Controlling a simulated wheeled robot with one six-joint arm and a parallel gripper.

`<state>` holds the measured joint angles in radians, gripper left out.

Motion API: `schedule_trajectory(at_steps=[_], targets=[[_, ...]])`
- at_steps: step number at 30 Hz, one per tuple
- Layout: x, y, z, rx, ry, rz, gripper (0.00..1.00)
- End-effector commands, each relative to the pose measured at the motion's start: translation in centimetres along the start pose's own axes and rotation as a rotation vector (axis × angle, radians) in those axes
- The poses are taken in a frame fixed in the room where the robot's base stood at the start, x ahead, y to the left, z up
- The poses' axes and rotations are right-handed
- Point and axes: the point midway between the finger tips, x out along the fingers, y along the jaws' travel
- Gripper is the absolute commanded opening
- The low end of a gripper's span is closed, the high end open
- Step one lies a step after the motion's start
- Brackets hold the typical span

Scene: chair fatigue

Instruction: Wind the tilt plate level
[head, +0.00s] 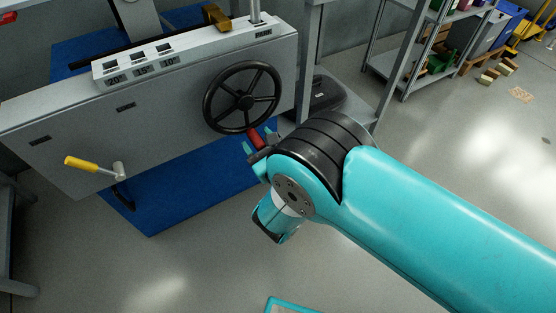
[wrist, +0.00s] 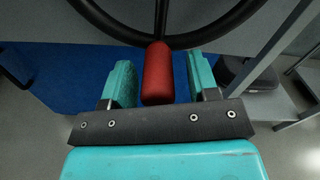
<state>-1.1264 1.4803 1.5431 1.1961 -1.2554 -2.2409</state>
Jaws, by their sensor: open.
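A black spoked handwheel (head: 241,97) is on the front of a grey machine cabinet (head: 150,115). Its lower rim also shows in the wrist view (wrist: 165,40). A red handle (head: 255,139) sticks out from the bottom of the wheel rim. In the wrist view the red handle (wrist: 157,74) lies between the two teal fingers of my gripper (wrist: 158,84), with a gap on each side. My gripper (head: 258,144) is open around the handle, just in front of the wheel. I cannot make out the tilt plate for certain.
A yellow-handled crank (head: 85,163) projects from the cabinet's left part. A white block with labels 20°, 15° and another (head: 140,68) sits on top. A blue mat (head: 190,195) lies under the cabinet. Grey shelving (head: 405,70) stands to the right.

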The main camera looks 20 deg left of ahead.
Motion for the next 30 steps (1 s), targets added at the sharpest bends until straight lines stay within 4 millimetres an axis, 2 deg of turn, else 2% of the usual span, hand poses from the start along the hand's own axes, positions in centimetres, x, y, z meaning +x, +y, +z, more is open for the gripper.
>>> schedule_trajectory(at_steps=[10,26,28,30], targets=[[-2.8,-0.3,0.8,-0.004,0.004,0.001,0.54],[-5.3,-0.3,0.9,-0.001,0.001,0.0,0.54],[-5.8,-0.4,0.9,-0.001,0.002,0.0,0.54],[-7.1,-0.2,0.7,-0.003,0.005,0.003,0.54]])
